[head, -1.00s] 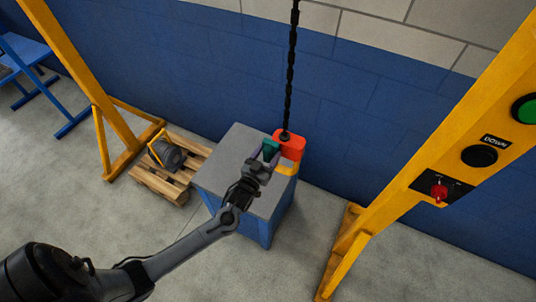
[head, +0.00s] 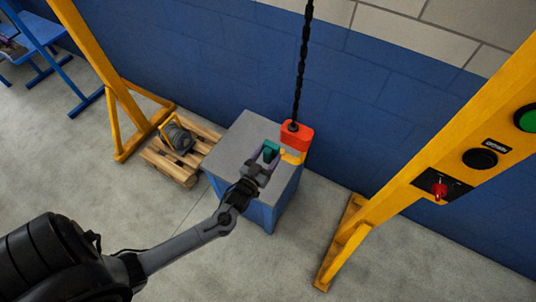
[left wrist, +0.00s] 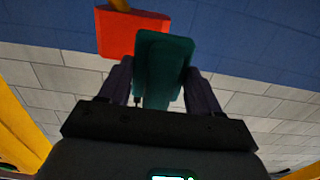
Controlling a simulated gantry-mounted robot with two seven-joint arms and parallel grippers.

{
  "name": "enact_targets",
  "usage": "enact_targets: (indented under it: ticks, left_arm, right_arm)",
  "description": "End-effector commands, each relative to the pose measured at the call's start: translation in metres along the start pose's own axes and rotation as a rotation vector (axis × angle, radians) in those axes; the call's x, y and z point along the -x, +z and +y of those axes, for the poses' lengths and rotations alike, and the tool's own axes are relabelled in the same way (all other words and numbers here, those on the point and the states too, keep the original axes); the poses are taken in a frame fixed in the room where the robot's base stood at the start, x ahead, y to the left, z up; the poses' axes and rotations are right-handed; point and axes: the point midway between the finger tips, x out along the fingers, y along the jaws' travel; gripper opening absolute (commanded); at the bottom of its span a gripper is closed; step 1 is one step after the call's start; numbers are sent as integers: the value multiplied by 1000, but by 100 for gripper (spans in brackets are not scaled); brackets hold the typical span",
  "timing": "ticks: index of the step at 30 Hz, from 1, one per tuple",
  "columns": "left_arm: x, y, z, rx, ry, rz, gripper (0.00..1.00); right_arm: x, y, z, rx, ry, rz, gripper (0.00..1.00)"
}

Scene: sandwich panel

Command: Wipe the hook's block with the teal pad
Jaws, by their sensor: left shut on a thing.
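The hook's block is a red-orange box (head: 297,135) that hangs on a dark chain over the far right edge of a grey-topped blue cabinet. A yellow hook (head: 292,157) shows below it. My left gripper (head: 266,155) is shut on the teal pad (head: 270,150), just left of and below the block in the head view. In the left wrist view the teal pad (left wrist: 163,62) stands between the fingers and overlaps the lower right of the red block (left wrist: 122,32). Whether pad and block touch, I cannot tell. My right gripper is not in view.
The cabinet top (head: 243,140) is bare under my left arm. A pallet (head: 178,163) with a grey motor (head: 177,138) stands to its left. A yellow frame post with buttons (head: 440,150) rises at right. Open floor (head: 300,240) lies in front.

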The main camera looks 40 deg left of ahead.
Motion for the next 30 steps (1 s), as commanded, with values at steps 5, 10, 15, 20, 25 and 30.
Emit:
enact_targets:
  ticks: [5, 10, 15, 20, 25, 30]
  left_arm:
    - [2, -1, 0, 1, 0, -1, 39]
    - [12, -2, 0, 1, 0, -1, 39]
    - [25, -2, 0, 1, 0, -1, 39]
    - [30, -1, 0, 0, 0, 0, 39]
    - [30, 0, 0, 0, 0, 0, 39]
    - [30, 0, 0, 0, 0, 0, 39]
  right_arm:
    - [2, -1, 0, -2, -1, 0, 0]
    - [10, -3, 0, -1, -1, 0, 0]
    - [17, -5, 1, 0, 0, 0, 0]
    - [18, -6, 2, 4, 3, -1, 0]
    - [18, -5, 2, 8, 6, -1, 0]
    - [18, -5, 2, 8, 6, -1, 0]
